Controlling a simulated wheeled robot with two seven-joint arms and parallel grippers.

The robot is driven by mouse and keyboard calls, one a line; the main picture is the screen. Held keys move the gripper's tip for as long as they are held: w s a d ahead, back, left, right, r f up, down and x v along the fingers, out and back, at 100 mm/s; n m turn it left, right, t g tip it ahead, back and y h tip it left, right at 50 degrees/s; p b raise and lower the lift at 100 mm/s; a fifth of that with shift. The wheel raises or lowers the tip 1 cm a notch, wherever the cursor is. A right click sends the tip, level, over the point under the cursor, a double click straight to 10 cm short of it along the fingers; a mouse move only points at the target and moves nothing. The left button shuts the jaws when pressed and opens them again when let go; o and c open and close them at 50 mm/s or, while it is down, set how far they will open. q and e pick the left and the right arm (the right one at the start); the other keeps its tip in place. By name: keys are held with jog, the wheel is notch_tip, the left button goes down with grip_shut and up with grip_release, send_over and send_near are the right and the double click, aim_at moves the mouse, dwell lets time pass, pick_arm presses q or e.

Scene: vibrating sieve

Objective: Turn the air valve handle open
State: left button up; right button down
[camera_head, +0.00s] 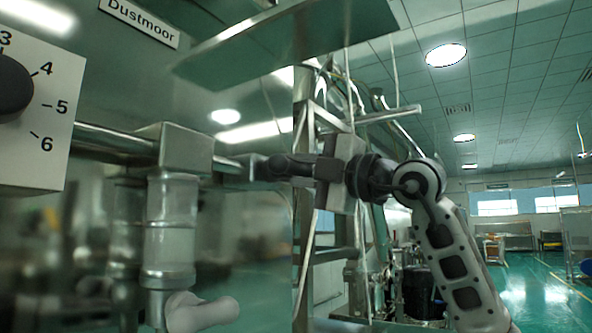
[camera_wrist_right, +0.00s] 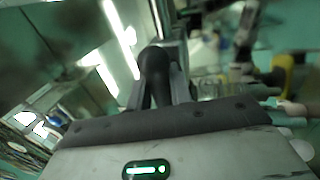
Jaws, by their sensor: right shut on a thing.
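The dark air valve handle (camera_wrist_right: 155,70) stands upright between the fingers of my right gripper (camera_wrist_right: 160,92) in the right wrist view. In the head view my right gripper (camera_head: 292,167) reaches in from the right, level, and is shut at the end of the horizontal metal pipe (camera_head: 228,164). There the handle is mostly hidden by the fingers, so its exact angle is hard to tell. My left gripper is not in view.
A metal block with a clear filter cup (camera_head: 170,230) hangs on the pipe. A pale knob (camera_head: 201,312) is below it. A numbered dial panel (camera_head: 35,100) is at the upper left. A flat metal plate (camera_head: 285,45) juts out above. Open floor lies at the right.

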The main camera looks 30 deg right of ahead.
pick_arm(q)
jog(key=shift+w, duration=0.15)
pick_arm(e)
jog(key=c, duration=1.3)
grip_release()
jog(key=shift+s+d, duration=0.1)
jog(key=shift+s+f, duration=0.1)
jog(key=shift+s, duration=0.1)
pick_arm(q)
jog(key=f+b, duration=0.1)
jog(key=b, duration=0.3)
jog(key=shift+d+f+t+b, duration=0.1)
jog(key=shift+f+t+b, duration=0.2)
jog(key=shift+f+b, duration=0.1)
pick_arm(e)
jog(key=v, duration=1.5)
jog(key=shift+s+d, duration=0.15)
jog(key=shift+s, duration=0.05)
